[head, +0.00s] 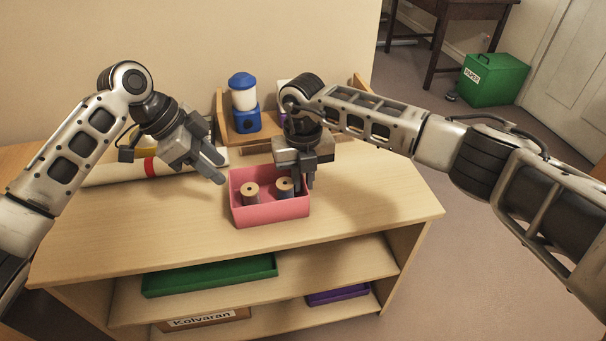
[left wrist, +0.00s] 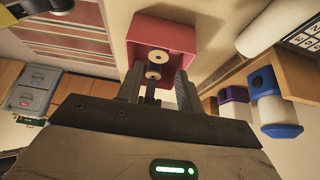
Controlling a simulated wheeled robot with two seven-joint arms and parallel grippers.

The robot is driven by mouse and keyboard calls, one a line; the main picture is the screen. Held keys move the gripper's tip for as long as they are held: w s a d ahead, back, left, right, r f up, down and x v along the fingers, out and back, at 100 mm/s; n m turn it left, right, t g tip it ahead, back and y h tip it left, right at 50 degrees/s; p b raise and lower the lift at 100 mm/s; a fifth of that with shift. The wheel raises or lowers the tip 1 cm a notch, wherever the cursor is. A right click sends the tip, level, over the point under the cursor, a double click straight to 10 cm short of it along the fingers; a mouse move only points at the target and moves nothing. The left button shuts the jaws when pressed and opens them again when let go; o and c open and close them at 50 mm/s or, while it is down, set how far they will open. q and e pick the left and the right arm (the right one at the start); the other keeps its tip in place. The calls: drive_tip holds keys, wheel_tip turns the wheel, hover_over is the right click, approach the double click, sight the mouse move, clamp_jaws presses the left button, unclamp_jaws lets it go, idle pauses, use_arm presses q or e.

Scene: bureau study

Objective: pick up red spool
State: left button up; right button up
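A pink open box (head: 272,212) stands on the table top with two spools in it. The left spool (head: 250,191) has a tan top and a dark body. The right spool (head: 284,187) looks dark grey-blue and is partly covered by my right gripper. No clearly red thread shows on either one. My left gripper (head: 220,171) is above and left of the box, apart from it. In the left wrist view its fingers (left wrist: 159,72) are open, with the box (left wrist: 171,36) and two spools ahead. My right gripper (head: 306,180) hangs over the box's right end; its finger gap is unclear.
A blue-and-white container (head: 243,98) stands on a wooden rack (head: 227,125) behind the box. The table's front and right areas are clear. Shelves below hold a green tray (head: 211,275).

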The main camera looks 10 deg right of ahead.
sight(248, 190)
use_arm(q)
drive_tip(key=shift+o, duration=0.2)
drive_tip(key=shift+s+d+r+n, duration=0.15)
drive_tip(key=shift+s+d+n, duration=0.2)
drive_tip(key=shift+d+n, duration=0.05)
drive_tip(key=d+f+n, duration=0.1)
drive_tip(key=f, duration=0.2)
drive_tip(key=d+f+n+t+y, duration=0.1)
drive_tip(key=d+f+n, duration=0.1)
drive_tip(key=f, duration=0.1)
drive_tip(key=d+f+n+t, duration=0.1)
drive_tip(key=d+f, duration=0.1)
drive_tip(key=f, duration=0.1)
drive_tip(key=shift+w+f+y, duration=0.15)
drive_tip(key=shift+w+y, duration=0.15)
drive_tip(key=c, duration=0.6)
